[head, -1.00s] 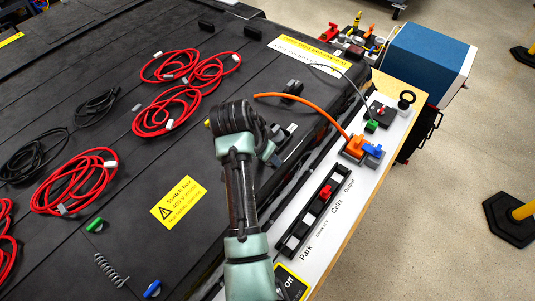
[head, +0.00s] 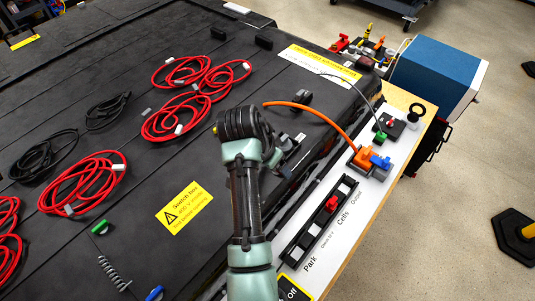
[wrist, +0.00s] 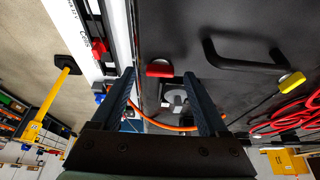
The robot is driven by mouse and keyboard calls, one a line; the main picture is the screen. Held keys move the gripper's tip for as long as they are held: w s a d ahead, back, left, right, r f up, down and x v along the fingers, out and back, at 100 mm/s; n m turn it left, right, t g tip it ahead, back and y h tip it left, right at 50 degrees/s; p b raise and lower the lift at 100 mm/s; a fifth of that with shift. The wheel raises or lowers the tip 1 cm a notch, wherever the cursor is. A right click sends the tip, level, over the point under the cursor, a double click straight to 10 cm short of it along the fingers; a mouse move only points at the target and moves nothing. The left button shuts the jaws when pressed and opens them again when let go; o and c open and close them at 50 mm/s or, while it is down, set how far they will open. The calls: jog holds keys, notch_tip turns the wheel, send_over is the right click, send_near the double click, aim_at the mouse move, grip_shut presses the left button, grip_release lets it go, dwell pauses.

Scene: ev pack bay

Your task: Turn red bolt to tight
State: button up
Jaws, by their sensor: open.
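The red bolt, seen as a rounded red cap (wrist: 159,69), shows in the wrist view on the dark pack surface, just ahead of and between my fingertips. My gripper (wrist: 160,80) is open with nothing between its fingers. A pale round part (wrist: 175,101) shows behind the red cap, between the fingers. I cannot tell whether the fingers touch the cap or how tight the bolt is. In the head view my arm's end hides the red bolt and my fingers. A yellow cap (wrist: 292,81) sits near a black handle (wrist: 240,55); it also shows beside my arm (head: 215,130).
Right of my arm, a white panel (head: 352,232) carries a red slider (head: 332,203) in a black rail. An orange cable (head: 318,112) arches to an orange connector (head: 363,158). Red cable coils (head: 82,180) lie left on the pack. A yellow warning label (head: 184,208) lies flat.

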jog(key=v, duration=1.2)
jog(key=shift+p, duration=0.4)
